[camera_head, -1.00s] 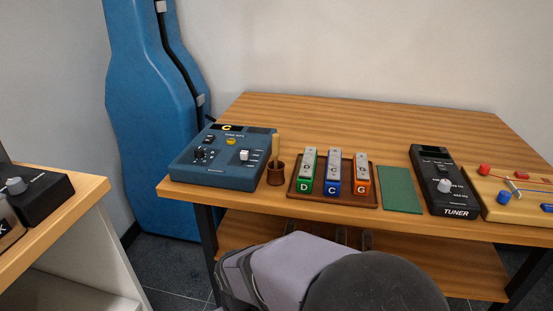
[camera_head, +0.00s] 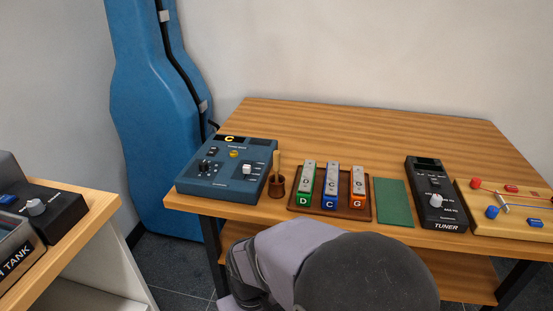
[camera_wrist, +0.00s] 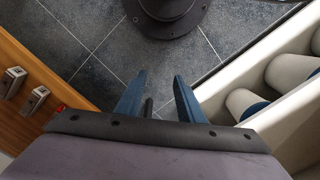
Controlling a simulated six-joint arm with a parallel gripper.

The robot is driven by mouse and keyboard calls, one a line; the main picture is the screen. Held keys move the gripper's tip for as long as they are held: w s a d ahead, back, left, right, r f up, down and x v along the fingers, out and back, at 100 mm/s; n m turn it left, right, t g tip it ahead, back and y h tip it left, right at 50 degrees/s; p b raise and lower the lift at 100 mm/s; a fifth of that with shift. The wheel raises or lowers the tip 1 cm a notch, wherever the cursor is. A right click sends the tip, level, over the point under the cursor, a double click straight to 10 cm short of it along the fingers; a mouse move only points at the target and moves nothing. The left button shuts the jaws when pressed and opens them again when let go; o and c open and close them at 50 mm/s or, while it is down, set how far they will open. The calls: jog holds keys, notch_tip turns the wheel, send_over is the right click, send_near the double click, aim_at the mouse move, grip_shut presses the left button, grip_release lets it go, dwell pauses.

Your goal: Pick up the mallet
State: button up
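The mallet (camera_head: 277,163) stands upright, handle showing, in a small brown cup (camera_head: 277,187) near the front left edge of the wooden table. Its lower end is hidden inside the cup. My gripper (camera_wrist: 160,76) shows in the wrist view as two blue fingers spread apart with nothing between them. It points down over the grey tiled floor, away from the mallet. In the head view my arm covers the bottom middle and the fingers are not visible.
A blue console (camera_head: 227,168) stands left of the cup. A brown tray (camera_head: 367,211) with chime bars D, C and G is on its right, then a green mat (camera_head: 394,202) and a tuner (camera_head: 437,195). The table's back (camera_head: 370,125) is clear.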

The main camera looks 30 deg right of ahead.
notch_tip(320, 180, up, 12)
jog(key=s+d+m+g+p, duration=0.1)
jog(key=s+d+m+p, duration=0.15)
jog(key=p, duration=0.95)
notch_tip(320, 180, up, 22)
jog(key=n+t+p, duration=0.2)
jog(key=t+p, duration=0.1)
jog(key=p, duration=1.8)
send_over(277, 152)
jog(key=shift+s+a+r+m, duration=0.1)
jog(key=shift+s+r+m, duration=0.1)
jog(key=shift+s+m, duration=0.05)
jog(key=shift+s+n, duration=0.2)
jog(key=shift+n, duration=0.5)
jog(key=shift+a+f, duration=0.1)
jog(key=shift+w+d+f+p, duration=0.1)
jog(key=shift+w+f+p, duration=0.1)
jog(key=shift+f+p, duration=0.75)
jog(key=shift+w+d+f+p, duration=0.1)
jog(key=shift+w+f+p, duration=0.2)
jog(key=shift+f, duration=1.1)
jog(key=shift+w+f+p, duration=0.1)
jog(key=shift+f+p, duration=0.6)
jog(key=shift+f, duration=0.5)
